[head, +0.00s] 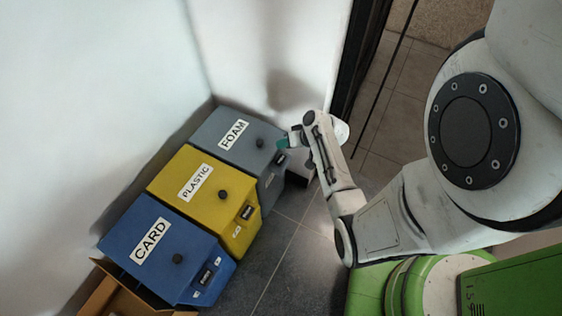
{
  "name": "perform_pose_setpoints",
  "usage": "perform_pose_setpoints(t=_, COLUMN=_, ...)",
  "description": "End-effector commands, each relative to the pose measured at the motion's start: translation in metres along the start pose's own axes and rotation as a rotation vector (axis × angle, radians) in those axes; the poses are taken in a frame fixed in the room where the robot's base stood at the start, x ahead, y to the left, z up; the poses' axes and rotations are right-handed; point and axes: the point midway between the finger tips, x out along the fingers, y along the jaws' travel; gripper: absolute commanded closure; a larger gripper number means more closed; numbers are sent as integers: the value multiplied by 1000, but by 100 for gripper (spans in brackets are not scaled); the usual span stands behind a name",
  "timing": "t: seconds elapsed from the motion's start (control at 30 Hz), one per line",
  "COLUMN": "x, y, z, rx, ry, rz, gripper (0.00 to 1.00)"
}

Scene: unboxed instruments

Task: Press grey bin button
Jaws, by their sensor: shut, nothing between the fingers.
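The grey bin (216,155), labelled FOAM, stands at the far end of a row of three bins. A round black knob (260,142) sits on its top near the front edge. A small dark panel (270,180) shows on its front face; I cannot tell its details. My gripper (282,143) is at the grey bin's upper front right, just right of the black knob. It is shut and appears empty. The fingertips are small here, and I cannot tell whether they touch the bin.
A yellow PLASTIC bin (167,189) and a blue CARD bin (127,241) stand in front of the grey one, each with a black knob. An open cardboard box (97,299) is at the lower left. White walls close in behind; dark tiled floor (290,260) is clear.

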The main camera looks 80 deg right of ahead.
Motion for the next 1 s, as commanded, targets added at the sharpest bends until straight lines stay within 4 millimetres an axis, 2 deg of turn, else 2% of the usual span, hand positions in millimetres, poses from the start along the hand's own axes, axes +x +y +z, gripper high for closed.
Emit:
perform_pose_setpoints(t=0.1, x=16, y=12, z=11, rx=1, ry=1, rz=1, gripper=100)
perform_pose_setpoints(t=0.4, x=40, y=29, z=29, rx=0, ry=1, rz=0, gripper=100)
perform_pose_setpoints(t=1.0, x=43, y=32, z=32, rx=0, ry=1, rz=0, gripper=100)
